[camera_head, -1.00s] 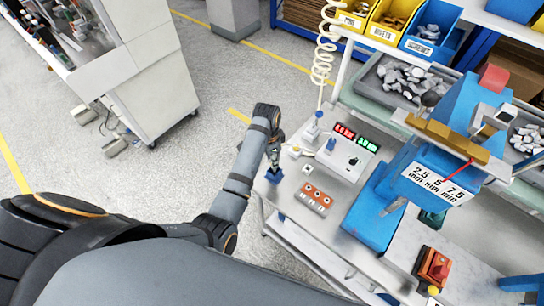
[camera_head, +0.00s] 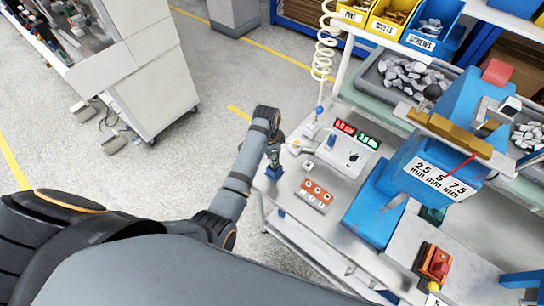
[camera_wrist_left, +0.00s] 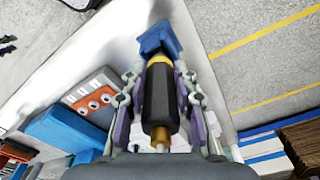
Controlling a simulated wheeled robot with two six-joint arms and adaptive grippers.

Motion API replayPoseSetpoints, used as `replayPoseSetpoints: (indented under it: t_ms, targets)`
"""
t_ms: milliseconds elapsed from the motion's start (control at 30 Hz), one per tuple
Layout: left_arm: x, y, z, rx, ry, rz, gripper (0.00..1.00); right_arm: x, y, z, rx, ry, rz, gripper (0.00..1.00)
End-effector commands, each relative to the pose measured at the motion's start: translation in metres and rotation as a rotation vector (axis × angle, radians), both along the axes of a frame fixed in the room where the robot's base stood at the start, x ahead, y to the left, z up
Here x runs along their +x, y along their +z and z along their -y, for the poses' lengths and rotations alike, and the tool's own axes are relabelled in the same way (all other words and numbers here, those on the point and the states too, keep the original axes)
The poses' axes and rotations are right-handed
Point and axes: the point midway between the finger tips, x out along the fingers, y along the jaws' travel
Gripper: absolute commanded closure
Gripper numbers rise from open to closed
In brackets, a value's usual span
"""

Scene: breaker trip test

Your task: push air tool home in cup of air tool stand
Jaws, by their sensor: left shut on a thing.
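My left gripper (camera_head: 274,150) is at the near left corner of the workbench and is shut on the air tool. In the left wrist view, the air tool (camera_wrist_left: 160,95) has a black body, a yellow collar and a brass end. It lies between the two fingers of my left gripper (camera_wrist_left: 160,80). The blue air tool stand (camera_wrist_left: 158,38) is at the tool's far end, in line with it. In the head view, the stand (camera_head: 274,173) sits just below the gripper. How deep the tool sits in the cup is hidden. My right gripper is not in view.
A coiled white hose (camera_head: 322,55) hangs behind. The blue press (camera_head: 440,150) is further right. Open floor lies left of the bench.

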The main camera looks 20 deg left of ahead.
Motion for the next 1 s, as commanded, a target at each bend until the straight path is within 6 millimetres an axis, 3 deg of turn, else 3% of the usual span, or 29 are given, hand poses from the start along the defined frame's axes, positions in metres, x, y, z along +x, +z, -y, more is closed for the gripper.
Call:
replayPoseSetpoints:
  t_ms: [333, 367, 567, 867, 1000]
  targets:
    - [0.0, -0.008, 0.0, 0.0, 0.0, 0.001, 1.0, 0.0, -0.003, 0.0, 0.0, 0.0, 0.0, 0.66]
    - [0.0, -0.008, 0.0, 0.0, 0.0, 0.001, 0.7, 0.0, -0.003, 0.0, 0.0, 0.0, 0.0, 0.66]
    - [0.0, -0.008, 0.0, 0.0, 0.0, 0.001, 0.44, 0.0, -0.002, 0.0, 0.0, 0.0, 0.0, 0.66]
    - [0.0, -0.007, 0.0, 0.0, 0.0, 0.0, 0.44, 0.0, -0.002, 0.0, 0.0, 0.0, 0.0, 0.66]
    - [0.0, 0.011, -0.001, 0.0, 0.0, 0.004, 0.44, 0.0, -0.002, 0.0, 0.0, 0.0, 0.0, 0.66]
